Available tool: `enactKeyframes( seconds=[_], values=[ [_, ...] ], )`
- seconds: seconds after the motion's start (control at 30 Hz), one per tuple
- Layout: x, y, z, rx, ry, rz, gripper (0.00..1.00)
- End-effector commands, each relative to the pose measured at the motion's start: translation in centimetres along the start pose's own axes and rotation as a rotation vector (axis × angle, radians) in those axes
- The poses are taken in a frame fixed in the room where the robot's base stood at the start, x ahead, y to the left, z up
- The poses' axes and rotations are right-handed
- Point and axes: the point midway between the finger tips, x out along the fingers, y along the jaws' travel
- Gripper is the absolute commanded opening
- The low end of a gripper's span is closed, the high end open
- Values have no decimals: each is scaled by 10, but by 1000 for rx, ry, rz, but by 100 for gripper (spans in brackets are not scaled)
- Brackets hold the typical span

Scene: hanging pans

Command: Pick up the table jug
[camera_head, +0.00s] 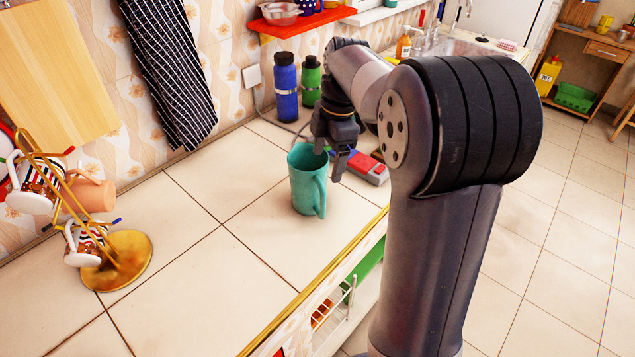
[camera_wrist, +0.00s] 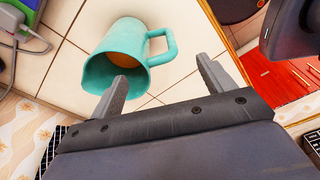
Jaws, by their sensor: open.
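The table jug (camera_head: 308,180) is teal with a side handle and stands upright on the tiled counter in the head view. In the wrist view the jug (camera_wrist: 113,50) shows from above, with an orange-brown inside and its handle pointing right. My gripper (camera_head: 335,160) is above and just behind the jug in the head view. In the wrist view its two fingers (camera_wrist: 160,85) are spread apart and empty, with the left finger overlapping the jug's rim in the picture. I cannot tell whether that finger touches the jug.
A blue bottle (camera_head: 285,88) and a green bottle (camera_head: 311,82) stand by the wall behind the jug. A red and grey box (camera_head: 368,168) lies near the gripper. A gold mug stand (camera_head: 118,258) is at the left. The counter between is clear; its front edge is right of the jug.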

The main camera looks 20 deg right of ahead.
Motion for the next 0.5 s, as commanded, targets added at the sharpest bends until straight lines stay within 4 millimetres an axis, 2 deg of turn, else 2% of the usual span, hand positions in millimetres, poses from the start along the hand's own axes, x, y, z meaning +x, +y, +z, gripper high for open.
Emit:
enactKeyframes(
  seconds=[0.1, 0.37, 0.5],
  values=[
    [17, 0, 0, 0, 1, -3, 77],
    [39, 0, -3, 0, 1, -3, 77],
    [62, -1, -5, 1, 1, -4, 77]
  ],
)
